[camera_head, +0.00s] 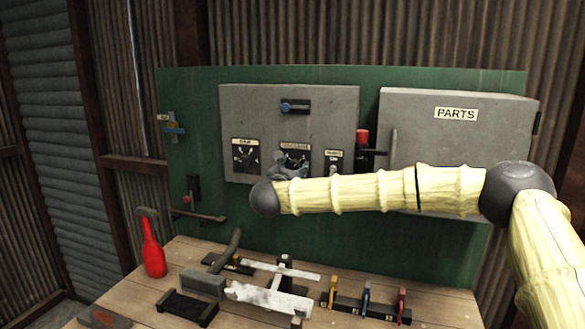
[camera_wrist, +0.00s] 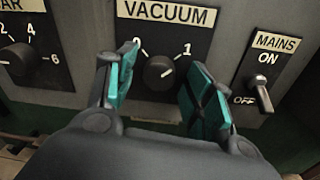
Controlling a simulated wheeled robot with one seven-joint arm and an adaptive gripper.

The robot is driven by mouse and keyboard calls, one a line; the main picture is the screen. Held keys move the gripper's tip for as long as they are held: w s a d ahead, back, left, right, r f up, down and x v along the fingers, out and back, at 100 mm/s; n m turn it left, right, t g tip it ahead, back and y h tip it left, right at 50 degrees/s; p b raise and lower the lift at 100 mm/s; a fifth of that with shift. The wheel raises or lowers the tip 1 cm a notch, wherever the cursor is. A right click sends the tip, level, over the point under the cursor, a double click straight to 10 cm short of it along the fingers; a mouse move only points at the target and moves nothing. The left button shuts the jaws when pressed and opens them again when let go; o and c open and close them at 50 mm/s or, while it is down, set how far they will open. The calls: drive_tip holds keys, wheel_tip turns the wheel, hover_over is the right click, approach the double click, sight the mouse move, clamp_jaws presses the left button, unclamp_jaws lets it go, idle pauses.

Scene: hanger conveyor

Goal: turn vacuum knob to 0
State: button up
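The vacuum knob (camera_wrist: 158,73) is a round black dial below the VACUUM label (camera_wrist: 165,14), between the marks 0 and 1. A short pale line on its right half appears to slant up toward 1. My gripper (camera_wrist: 164,88) is open, with one teal-padded finger left of the knob and the other to its right and lower. I cannot tell whether either finger touches it. In the head view my gripper (camera_head: 291,162) is in front of the vacuum plate (camera_head: 295,146) and hides the knob.
Left of the vacuum plate is another dial (camera_wrist: 15,58); right of it is the MAINS toggle switch (camera_wrist: 263,95). The grey PARTS box (camera_head: 445,125) stands out from the green board behind my arm.

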drive_tip(key=shift+s+r, duration=0.45)
drive_tip(key=shift+s, duration=0.2)
drive_tip(key=shift+w+a+f, duration=0.1)
drive_tip(key=shift+w+f, duration=0.5)
drive_tip(key=shift+w, duration=0.05)
drive_tip(key=c, duration=0.4)
drive_tip(key=shift+w+f, duration=0.1)
drive_tip(key=shift+w, duration=0.05)
drive_tip(key=c, duration=0.4)
drive_tip(key=shift+c, duration=1)
drive_tip(key=shift+r, duration=0.2)
